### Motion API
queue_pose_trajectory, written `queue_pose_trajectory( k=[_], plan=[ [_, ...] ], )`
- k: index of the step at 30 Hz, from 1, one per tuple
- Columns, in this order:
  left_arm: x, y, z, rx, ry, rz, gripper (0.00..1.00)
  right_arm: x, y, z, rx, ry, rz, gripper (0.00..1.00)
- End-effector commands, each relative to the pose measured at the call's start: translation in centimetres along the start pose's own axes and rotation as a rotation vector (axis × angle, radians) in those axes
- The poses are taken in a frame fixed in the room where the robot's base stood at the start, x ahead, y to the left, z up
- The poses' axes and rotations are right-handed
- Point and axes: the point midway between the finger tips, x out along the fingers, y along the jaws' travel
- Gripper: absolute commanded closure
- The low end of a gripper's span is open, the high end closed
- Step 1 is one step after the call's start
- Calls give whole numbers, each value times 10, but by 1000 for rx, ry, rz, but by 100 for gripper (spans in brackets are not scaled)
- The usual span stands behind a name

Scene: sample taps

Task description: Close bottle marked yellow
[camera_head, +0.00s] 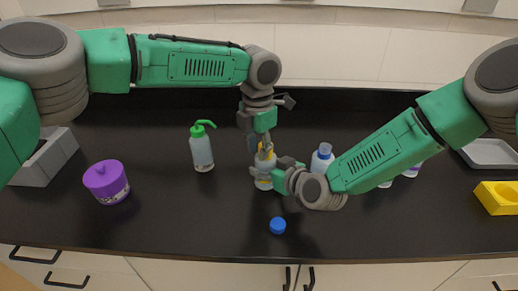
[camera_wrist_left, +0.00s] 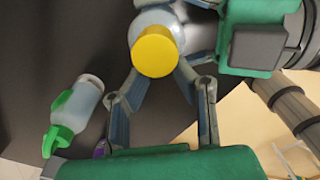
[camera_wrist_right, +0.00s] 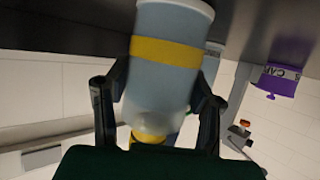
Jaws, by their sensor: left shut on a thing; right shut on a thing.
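The bottle marked yellow (camera_head: 263,183) stands upright on the black counter in the middle of the head view. The right wrist view shows its translucent body with a yellow band (camera_wrist_right: 165,51). My right gripper (camera_wrist_right: 160,90) is shut on the body from the side. A yellow cap (camera_wrist_left: 155,52) is at the bottle's top, between the fingers of my left gripper (camera_wrist_left: 157,75), which comes from above and is shut on it. The cap is partly hidden in the right wrist view; how far it is seated or threaded cannot be told.
A green-topped wash bottle (camera_head: 202,152) and a purple-lidded jar (camera_head: 107,183) stand to the left. A blue cap (camera_head: 278,226) lies in front. A blue-banded bottle (camera_head: 321,160) is behind my right arm. A yellow block (camera_head: 498,197) and grey tray (camera_head: 492,153) are at far right.

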Motion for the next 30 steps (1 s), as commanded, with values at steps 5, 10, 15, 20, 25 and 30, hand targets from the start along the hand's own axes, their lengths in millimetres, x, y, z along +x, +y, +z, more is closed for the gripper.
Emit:
queue_pose_trajectory(
  k=[5,10,15,20,25,30],
  plan=[
    [-3,6,1,-8,-12,8,56,0,-8,4,-4,-9,-13,100],
    [-2,4,1,-6,-8,5,56,0,-6,4,-1,-8,-11,100],
    [-5,3,2,-6,-7,4,56,0,-4,3,0,-7,-9,100],
    [-23,3,2,-5,-8,4,56,0,-3,3,0,-7,-7,100],
    [-44,2,2,-5,-7,4,56,0,-2,3,0,-7,-5,100],
    [-47,2,2,-5,-4,4,56,0,-2,3,0,-7,-5,100]
  ],
)
